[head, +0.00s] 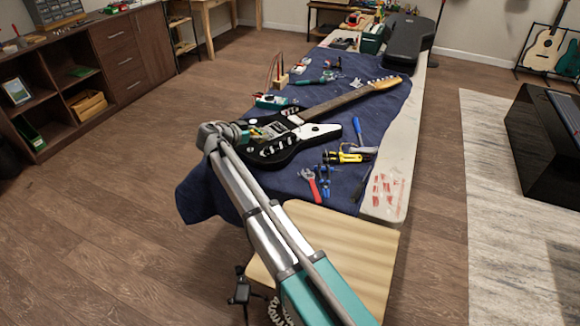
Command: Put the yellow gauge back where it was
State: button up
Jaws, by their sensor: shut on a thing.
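My gripper (250,131) is over the left edge of the blue-covered bench, at the body of the black and white electric guitar (290,142). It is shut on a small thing. Yellow shows at the fingers, which fits the yellow gauge (263,131), but its shape is too small to make out and the gripper partly hides it. I cannot tell how high it is above the guitar. A yellow and black tool (346,156) lies on the cloth to the right of the guitar body.
The blue cloth (225,195) hangs over the bench's near left corner. Red-handled (311,183) and blue-handled (323,182) tools lie right of the guitar. A blue tool (358,130) lies near the neck. A black guitar case (408,38) stands at the far end.

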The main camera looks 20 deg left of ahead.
jog(key=b, duration=0.4)
send_over(293, 181)
jog(key=a, duration=0.5)
notch_tip(293, 181, down, 4)
jog(key=d+f+b, duration=0.1)
jog(key=f, duration=0.1)
jog(key=d+f+b, duration=0.2)
jog(key=shift+w+d+b, duration=0.2)
jog(key=shift+b, duration=0.1)
jog(key=shift+d+f+b, duration=0.35)
jog(key=shift+d+b, duration=0.05)
jog(key=shift+f, duration=0.1)
jog(key=shift+s+d+f+b, duration=0.15)
jog(key=shift+d+f+b, duration=0.25)
jog(key=shift+f+b, duration=1.5)
jog(key=shift+b, duration=0.1)
jog(key=shift+f, duration=0.15)
